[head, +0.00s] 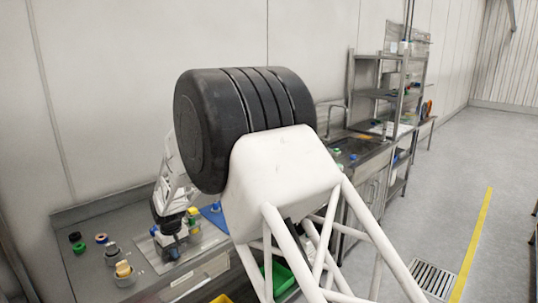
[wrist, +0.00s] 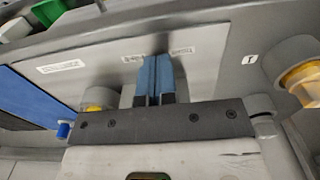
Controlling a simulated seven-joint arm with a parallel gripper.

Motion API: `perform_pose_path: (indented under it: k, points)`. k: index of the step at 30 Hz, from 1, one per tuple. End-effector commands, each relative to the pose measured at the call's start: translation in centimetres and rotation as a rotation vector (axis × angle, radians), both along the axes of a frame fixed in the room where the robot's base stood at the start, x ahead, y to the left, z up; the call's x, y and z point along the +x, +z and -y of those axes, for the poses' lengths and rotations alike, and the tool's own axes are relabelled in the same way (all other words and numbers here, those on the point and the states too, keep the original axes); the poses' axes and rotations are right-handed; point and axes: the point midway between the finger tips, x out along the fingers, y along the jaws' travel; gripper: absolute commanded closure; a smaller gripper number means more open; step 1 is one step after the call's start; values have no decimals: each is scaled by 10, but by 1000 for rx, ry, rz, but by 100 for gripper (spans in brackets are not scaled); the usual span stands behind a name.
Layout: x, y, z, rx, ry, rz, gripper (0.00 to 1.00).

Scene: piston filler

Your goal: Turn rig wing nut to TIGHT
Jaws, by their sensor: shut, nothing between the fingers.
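My gripper (head: 172,250) is low over the left part of the steel bench in the head view. In the wrist view its blue fingers (wrist: 153,80) are shut together and empty, in front of a grey plate with small printed labels. I cannot pick out the wing nut for certain; the fingers and gripper body hide part of the plate. A grey round fitting with a yellow part (wrist: 97,97) shows just left of the fingers. A small label reading T (wrist: 249,58) is on the right, beside a larger grey fitting with a tan part (wrist: 297,72).
A blue panel (wrist: 35,112) and a green block (wrist: 58,67) lie left in the wrist view. In the head view, grey fittings with a tan top (head: 123,270) and green caps (head: 79,248) stand left of my gripper. A sink (head: 358,147) is farther right.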

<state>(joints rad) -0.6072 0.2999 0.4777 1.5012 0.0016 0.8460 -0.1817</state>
Motion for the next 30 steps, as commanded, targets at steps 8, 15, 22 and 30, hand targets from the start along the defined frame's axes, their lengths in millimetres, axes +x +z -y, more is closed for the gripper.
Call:
perform_pose_path:
  k: [8, 15, 22, 30]
  points:
    - [-10, -22, 9, -22, -1, -30, 100]
    - [-8, -17, 10, -23, -3, -30, 100]
    - [-6, 5, 9, -17, -3, -23, 100]
    - [-5, 32, 7, -13, -3, -16, 100]
